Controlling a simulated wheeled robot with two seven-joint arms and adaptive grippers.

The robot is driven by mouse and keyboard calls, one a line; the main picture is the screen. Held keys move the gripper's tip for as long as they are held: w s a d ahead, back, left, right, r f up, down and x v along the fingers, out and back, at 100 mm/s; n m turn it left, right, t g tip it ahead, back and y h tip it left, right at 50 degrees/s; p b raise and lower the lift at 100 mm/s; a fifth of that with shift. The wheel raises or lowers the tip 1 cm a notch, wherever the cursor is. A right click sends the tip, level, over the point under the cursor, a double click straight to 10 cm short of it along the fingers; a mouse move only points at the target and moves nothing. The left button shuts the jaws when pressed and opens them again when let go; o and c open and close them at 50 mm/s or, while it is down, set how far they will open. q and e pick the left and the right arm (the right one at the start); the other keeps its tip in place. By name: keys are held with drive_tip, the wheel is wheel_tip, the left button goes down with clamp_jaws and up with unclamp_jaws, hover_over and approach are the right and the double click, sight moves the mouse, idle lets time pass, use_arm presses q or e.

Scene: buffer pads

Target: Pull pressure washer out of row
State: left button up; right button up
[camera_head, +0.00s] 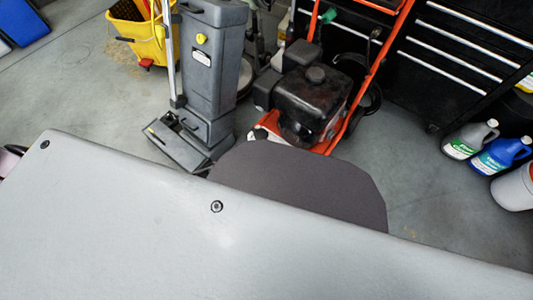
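The pressure washer (312,98) stands on the floor at the upper middle. It has a black engine, an orange-red tube frame and an orange-red base. Its handle runs up out of the top of the picture, and its lower front is partly hidden behind a dark rounded shape. A grey upright floor machine (213,70) stands close on its left. A black tool cabinet (440,60) stands behind it on the right. Neither of my grippers shows in this view.
A yellow mop bucket (145,38) stands left of the floor machine. A grey-white jug (470,140), a blue jug (500,155) and a white bucket (515,187) stand at the right. Floor is bare at the left and between washer and jugs. A pale panel fills the foreground.

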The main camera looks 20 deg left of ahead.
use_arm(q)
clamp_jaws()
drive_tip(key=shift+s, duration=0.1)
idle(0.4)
